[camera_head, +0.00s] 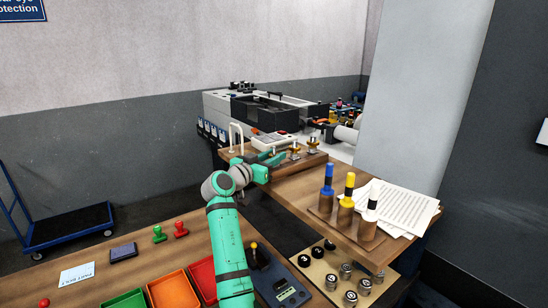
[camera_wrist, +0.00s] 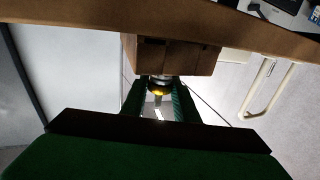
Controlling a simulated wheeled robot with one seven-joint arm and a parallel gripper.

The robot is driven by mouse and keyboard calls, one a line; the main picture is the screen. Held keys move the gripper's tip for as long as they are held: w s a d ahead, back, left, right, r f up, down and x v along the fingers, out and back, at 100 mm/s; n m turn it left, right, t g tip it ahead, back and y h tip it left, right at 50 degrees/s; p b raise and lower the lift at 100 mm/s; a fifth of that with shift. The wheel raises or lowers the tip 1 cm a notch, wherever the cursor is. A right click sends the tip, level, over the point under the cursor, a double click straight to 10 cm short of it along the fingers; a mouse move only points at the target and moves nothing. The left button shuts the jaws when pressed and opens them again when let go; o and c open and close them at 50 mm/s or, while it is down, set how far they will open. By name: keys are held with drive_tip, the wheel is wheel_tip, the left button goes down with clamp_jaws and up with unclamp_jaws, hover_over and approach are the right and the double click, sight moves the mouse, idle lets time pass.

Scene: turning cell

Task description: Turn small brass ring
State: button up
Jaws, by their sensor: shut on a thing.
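My gripper (camera_wrist: 160,108) is in the wrist view, its two green ribbed fingers closed around a small metal part with a yellow, brass-like band (camera_wrist: 158,92). I take this for the small brass ring; its outline is mostly hidden between the fingers. It sits against the near side of a wooden block (camera_wrist: 172,57). In the head view my gripper (camera_head: 275,158) is at the left end of a wooden block (camera_head: 305,160) on the bench. The held part cannot be made out there. Two brass-topped fittings (camera_head: 295,149) (camera_head: 313,143) stand on that block, to the right of my gripper.
Blue, yellow and white-topped tools (camera_head: 348,190) and papers (camera_head: 398,209) are to the right. A grey machine (camera_head: 262,107) is behind.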

drive_tip(key=shift+a+r+m+g+h, duration=0.1)
drive_tip(key=shift+r+m+g+h, duration=0.05)
drive_tip(key=shift+m+g+h, duration=0.4)
drive_tip(key=o, duration=1.1)
drive_tip(key=shift+c, duration=0.2)
drive_tip(key=shift+s, duration=0.15)
drive_tip(key=v, duration=1)
drive_tip(key=shift+s+a, duration=0.2)
drive_tip(key=shift+a, duration=0.05)
